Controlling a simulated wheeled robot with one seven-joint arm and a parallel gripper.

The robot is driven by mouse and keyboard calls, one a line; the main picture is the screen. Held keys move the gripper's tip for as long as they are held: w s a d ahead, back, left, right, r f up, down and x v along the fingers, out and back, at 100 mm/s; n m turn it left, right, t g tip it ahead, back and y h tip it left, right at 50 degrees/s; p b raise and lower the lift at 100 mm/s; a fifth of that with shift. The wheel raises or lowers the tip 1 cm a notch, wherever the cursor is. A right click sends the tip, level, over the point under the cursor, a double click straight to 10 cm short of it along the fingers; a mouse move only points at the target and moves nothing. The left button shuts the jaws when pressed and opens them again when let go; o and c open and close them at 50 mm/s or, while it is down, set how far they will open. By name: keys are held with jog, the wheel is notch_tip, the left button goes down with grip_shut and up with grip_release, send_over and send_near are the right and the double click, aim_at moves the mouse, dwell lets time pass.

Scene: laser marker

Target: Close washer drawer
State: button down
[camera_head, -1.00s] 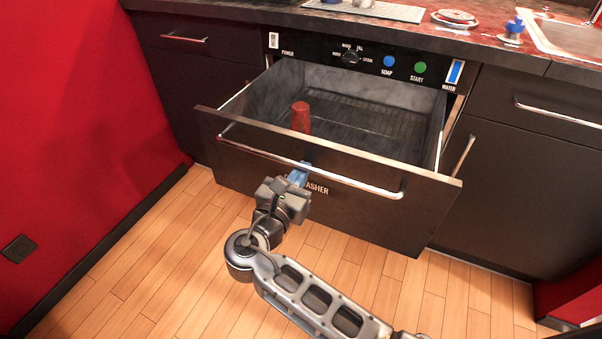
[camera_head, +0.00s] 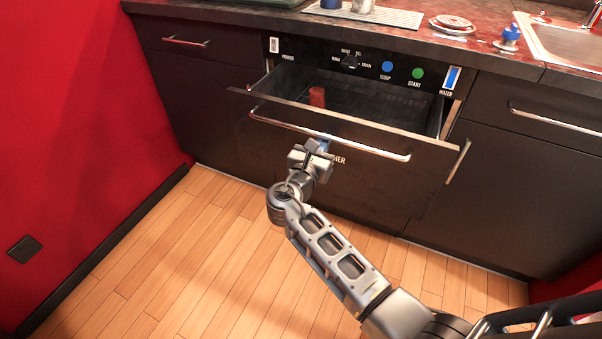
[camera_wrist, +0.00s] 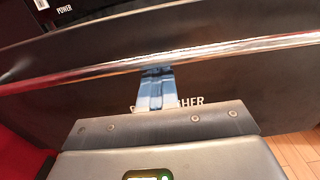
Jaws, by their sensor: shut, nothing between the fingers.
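The washer drawer (camera_head: 400,168) is dark with a long chrome handle (camera_head: 360,146) across its front. It stands partly open under the counter. A red cup-like object (camera_head: 317,97) stands inside it toward the left. My gripper (camera_head: 322,143) is at the drawer front, near the handle, left of the middle. In the wrist view its blue fingers (camera_wrist: 155,90) are together with nothing between them. The fingertips reach the handle (camera_wrist: 230,49) and partly cover the lettering on the front. I cannot tell whether they press on the handle or the panel.
The control panel (camera_head: 350,62) with knob and buttons is above the drawer. The counter (camera_head: 235,16) holds a drying mat (camera_head: 385,14), round plates (camera_head: 452,24) and a blue-topped item (camera_head: 510,35) near the sink (camera_head: 565,42). A red wall (camera_head: 75,110) is at left. The wooden floor (camera_head: 130,260) is clear.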

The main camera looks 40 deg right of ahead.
jog(key=b+x, duration=0.4)
jog(key=x, duration=1.7)
jog(key=shift+b, duration=0.4)
